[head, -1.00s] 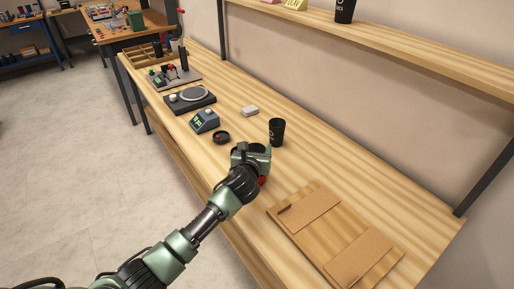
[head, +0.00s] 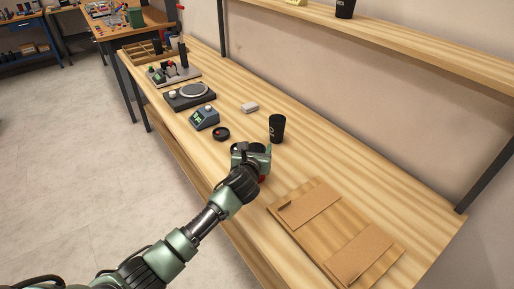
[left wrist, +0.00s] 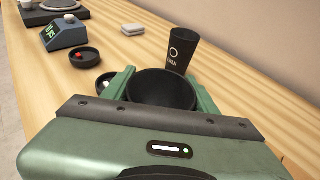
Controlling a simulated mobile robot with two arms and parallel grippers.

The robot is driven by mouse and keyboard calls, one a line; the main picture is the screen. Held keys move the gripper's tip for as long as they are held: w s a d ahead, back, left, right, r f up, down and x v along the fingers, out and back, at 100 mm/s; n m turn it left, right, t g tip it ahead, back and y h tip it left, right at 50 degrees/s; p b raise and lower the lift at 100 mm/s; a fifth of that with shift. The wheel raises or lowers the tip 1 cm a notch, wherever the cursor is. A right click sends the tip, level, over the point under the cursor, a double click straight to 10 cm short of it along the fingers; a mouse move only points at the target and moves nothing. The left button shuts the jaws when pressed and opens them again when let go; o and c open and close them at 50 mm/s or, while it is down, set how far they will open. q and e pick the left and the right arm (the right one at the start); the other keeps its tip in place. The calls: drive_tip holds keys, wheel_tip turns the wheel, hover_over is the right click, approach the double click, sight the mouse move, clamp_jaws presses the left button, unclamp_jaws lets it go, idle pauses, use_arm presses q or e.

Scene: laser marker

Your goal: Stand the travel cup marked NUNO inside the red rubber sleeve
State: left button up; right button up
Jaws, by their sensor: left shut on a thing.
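My left gripper (head: 256,150) is shut on a dark, open-topped cup (left wrist: 163,88), seen from above between the fingers in the left wrist view. The cup's lower part is hidden by the gripper, and no marking on it shows. A small bit of red (head: 262,179) shows beside my wrist in the head view; it may be the red sleeve, mostly hidden. Another black cup (head: 277,128) stands upright just beyond the gripper; it also shows in the left wrist view (left wrist: 181,51), with a ring mark and lettering too small to read. My right gripper is out of view.
A black dish (head: 221,133) with a red item, a blue-grey display unit (head: 204,118), a small pale block (head: 250,107) and a round-plated device (head: 190,96) lie farther along the bench. A wooden board (head: 293,227) lies nearer. Another black cup (head: 344,8) stands on the shelf.

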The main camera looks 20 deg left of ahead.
use_arm(q)
drive_tip(key=shift+f+b, duration=0.6)
drive_tip(key=shift+f, duration=0.5)
drive_tip(key=o, duration=1.3)
wheel_tip(320, 180, up, 8)
drive_tip(key=p, duration=0.9)
